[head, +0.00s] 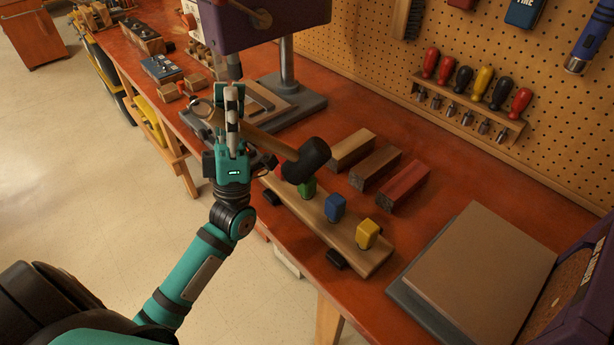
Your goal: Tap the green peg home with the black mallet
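My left gripper (231,108) is shut on the wooden handle of the black mallet (306,160). The mallet's black head points right, towards the peg bench (318,222), a wooden board on black feet. The green peg (308,188) stands in the bench just below the head in the picture. The head hides its top, and I cannot tell whether they touch. The blue peg (336,207) and yellow peg (367,233) stand nearer on the board. A red peg (280,173) shows partly behind the mallet. My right gripper is not in view.
Three wooden bars (375,167) lie behind the bench. A drill press (288,75) stands beyond the gripper. A flat brown board (482,265) lies at the right. Screwdrivers (483,83) hang in a pegboard rack. Free red tabletop lies between the bars and the pegboard.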

